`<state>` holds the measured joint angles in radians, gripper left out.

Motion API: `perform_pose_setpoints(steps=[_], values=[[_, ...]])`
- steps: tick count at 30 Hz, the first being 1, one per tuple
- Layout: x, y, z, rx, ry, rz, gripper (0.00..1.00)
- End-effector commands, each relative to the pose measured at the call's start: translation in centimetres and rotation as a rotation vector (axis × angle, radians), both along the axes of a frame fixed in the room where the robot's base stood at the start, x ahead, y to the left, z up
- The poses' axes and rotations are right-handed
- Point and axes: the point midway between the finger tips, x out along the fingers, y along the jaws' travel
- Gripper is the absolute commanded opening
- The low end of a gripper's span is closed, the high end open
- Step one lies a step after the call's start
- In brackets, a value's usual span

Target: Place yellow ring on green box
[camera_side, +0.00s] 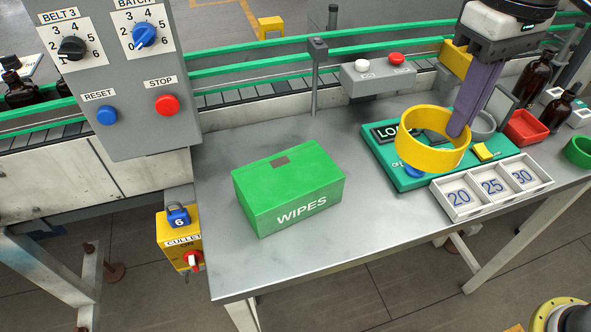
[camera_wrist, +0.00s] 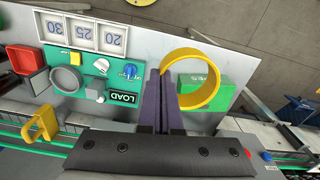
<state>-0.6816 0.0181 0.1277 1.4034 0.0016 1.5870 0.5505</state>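The yellow ring (camera_side: 428,160) is tilted slightly and held above the green board at the right of the table. My gripper (camera_side: 458,128) is shut on the ring's wall at its right side. The box also shows in the wrist view (camera_wrist: 228,95), partly behind the ring.
A green board (camera_side: 402,182) marked LOAD lies below the ring. A white tray with numbered compartments (camera_side: 463,212) sits at its front. A red bin (camera_side: 526,128) and brown bottles (camera_side: 558,108) stand at the right. A grey control panel (camera_side: 140,105) rises at the left. Bare table surrounds the box.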

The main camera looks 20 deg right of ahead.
Motion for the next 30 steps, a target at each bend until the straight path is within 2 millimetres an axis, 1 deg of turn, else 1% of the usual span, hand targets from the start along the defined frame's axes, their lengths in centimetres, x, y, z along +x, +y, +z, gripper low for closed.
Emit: perform_pose_setpoints(steps=[2, 5, 8, 17, 18, 21, 24, 30], values=[[-0.6, 0.8, -0.2, -0.003, 0.004, 0.029, 0.0], [-0.4, 1.6, -0.5, -0.004, 0.005, 0.043, 0.0], [0.7, 2.7, -1.2, -0.005, 0.006, 0.045, 0.0], [5.8, 7.1, -4.2, -0.004, 0.004, 0.044, 0.0], [6.3, 7.6, -4.8, -0.005, 0.005, 0.043, 0.0], [7.3, 8.4, -6.6, -0.005, 0.006, 0.043, 0.0], [8.2, 9.2, -8.0, -0.004, 0.005, 0.043, 0.0], [9.1, 9.9, -9.3, -0.003, 0.003, 0.043, 0.0]])
